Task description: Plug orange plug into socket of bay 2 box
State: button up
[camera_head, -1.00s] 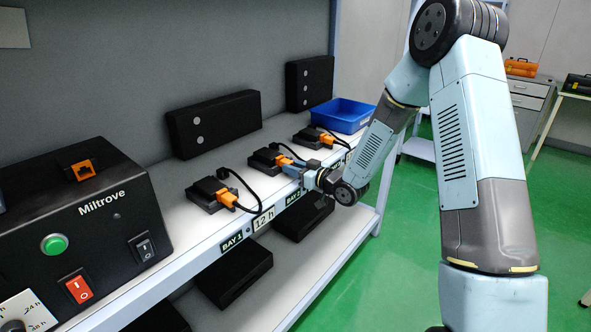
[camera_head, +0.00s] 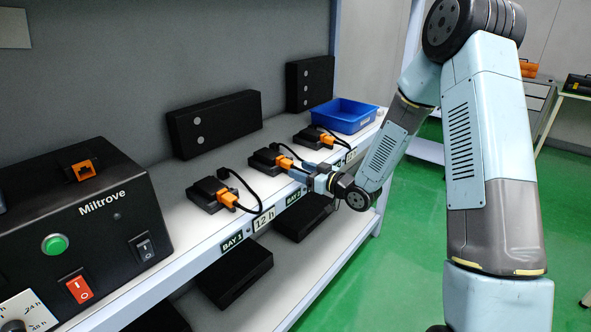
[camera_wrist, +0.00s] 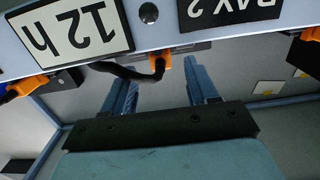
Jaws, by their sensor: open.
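The orange plug (camera_head: 285,163) of bay 2 sits at the front of the small black bay 2 box (camera_head: 263,162), in line with its socket. It looks much like the plugs in the neighbouring boxes, though the exact depth cannot be told. In the wrist view the orange plug (camera_wrist: 161,61) shows beyond and between my blue fingers, with a black cable beside it. My gripper (camera_head: 303,171) is open, just in front of the plug at the shelf edge; it also shows in the wrist view (camera_wrist: 162,82). No contact with the plug is visible.
The bay 1 box (camera_head: 205,196) with its orange plug and looping cable stands to the left. Another box (camera_head: 312,137) and a blue bin (camera_head: 342,115) are to the right. The Miltrove unit (camera_head: 85,235) fills the near left. Open floor lies right of the shelf.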

jog(key=v, duration=1)
jog(key=shift+w, duration=0.1)
dwell(0.6)
